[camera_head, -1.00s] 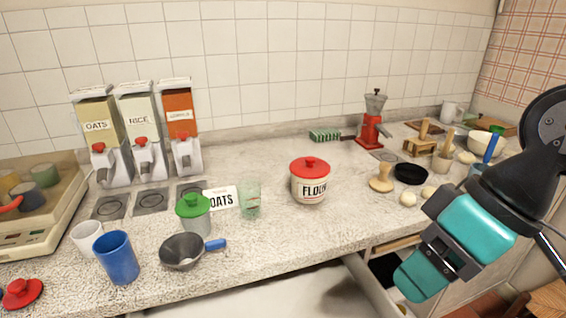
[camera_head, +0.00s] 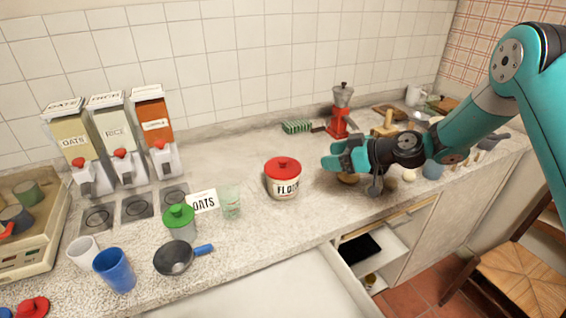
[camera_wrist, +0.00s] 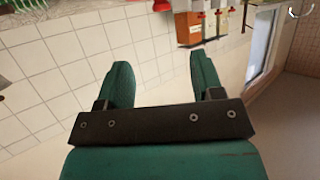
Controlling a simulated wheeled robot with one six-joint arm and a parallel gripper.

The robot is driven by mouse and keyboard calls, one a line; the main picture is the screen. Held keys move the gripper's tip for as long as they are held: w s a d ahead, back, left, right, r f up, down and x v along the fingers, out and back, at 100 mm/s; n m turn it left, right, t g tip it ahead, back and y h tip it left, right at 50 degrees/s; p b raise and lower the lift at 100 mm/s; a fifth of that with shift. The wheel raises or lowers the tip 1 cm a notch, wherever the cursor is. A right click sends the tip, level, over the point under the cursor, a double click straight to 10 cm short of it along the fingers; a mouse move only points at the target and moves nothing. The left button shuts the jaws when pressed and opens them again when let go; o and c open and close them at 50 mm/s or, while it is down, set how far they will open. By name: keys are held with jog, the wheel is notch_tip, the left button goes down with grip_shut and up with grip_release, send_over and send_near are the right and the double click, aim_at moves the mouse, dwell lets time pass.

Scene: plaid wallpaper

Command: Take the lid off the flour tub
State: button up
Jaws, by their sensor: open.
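The flour tub (camera_head: 284,189) is a cream pot with a black FLOUR label, upright on the counter. Its red lid (camera_head: 283,166) with a red knob sits on top. My gripper (camera_head: 337,158) is to the right of the tub, apart from it, with its fingers pointing left toward it. In the wrist view the two teal fingers (camera_wrist: 160,85) are spread with nothing between them.
A glass (camera_head: 231,203) and the green-lidded pot (camera_head: 180,221) stand left of the tub. A red grinder (camera_head: 341,113) and a green ribbed item (camera_head: 297,127) are behind. A drawer (camera_head: 385,262) is open below the counter. Bare counter lies in front of the tub.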

jog(key=p, duration=0.3)
send_near(284, 160)
jog(key=x, duration=0.3)
jog(key=p+x, duration=0.3)
jog(key=x, duration=0.1)
jog(key=shift+w+a, duration=0.1)
jog(key=shift+a, duration=0.15)
jog(key=shift+w+a+f, duration=0.3)
jog(key=shift+a+f, duration=0.05)
jog(key=shift+a, duration=0.1)
jog(key=c, duration=1)
